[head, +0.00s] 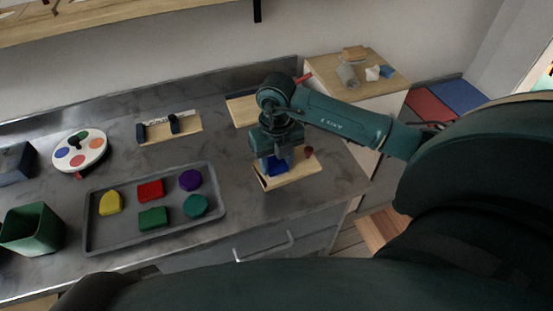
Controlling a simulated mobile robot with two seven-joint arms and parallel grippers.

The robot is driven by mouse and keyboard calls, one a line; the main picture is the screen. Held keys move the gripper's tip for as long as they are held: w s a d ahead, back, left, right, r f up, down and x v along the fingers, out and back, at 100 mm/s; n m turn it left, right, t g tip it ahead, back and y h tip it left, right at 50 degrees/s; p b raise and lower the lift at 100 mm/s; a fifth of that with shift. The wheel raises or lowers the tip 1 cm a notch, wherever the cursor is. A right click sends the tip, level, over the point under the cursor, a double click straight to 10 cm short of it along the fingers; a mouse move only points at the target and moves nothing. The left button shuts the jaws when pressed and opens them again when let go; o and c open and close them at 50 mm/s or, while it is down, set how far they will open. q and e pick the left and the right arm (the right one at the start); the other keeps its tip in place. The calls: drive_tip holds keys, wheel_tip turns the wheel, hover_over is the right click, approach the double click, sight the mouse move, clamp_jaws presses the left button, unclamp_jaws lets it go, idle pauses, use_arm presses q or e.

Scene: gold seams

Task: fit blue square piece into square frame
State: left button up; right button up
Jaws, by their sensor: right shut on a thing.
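The blue square piece (278,167) is in my right gripper (276,158), which points down and is shut on it. The piece is over or at a light wooden board (301,170) near the right part of the counter's front edge. The gripper hides most of the board's middle, so I cannot see the square frame's opening or tell whether the piece is inside it, touching it or above it. A small dark red knob (309,151) stands at the board's right side. My left gripper is not in view.
A grey tray (92,225) holds several coloured pieces. A green bin (30,230), a round white board (95,146) and a wooden board with black parts (190,126) lie left. Another wooden board (240,112) lies behind my gripper. A wooden cabinet (390,92) stands right.

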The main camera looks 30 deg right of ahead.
drive_tip(key=shift+f+b, duration=0.4)
drive_tip(key=shift+f, duration=0.1)
idle(0.3)
drive_tip(key=o, duration=1.1)
drive_tip(key=shift+r, duration=0.15)
drive_tip(key=shift+r+p, duration=2.7)
drive_tip(key=shift+r, duration=0.75)
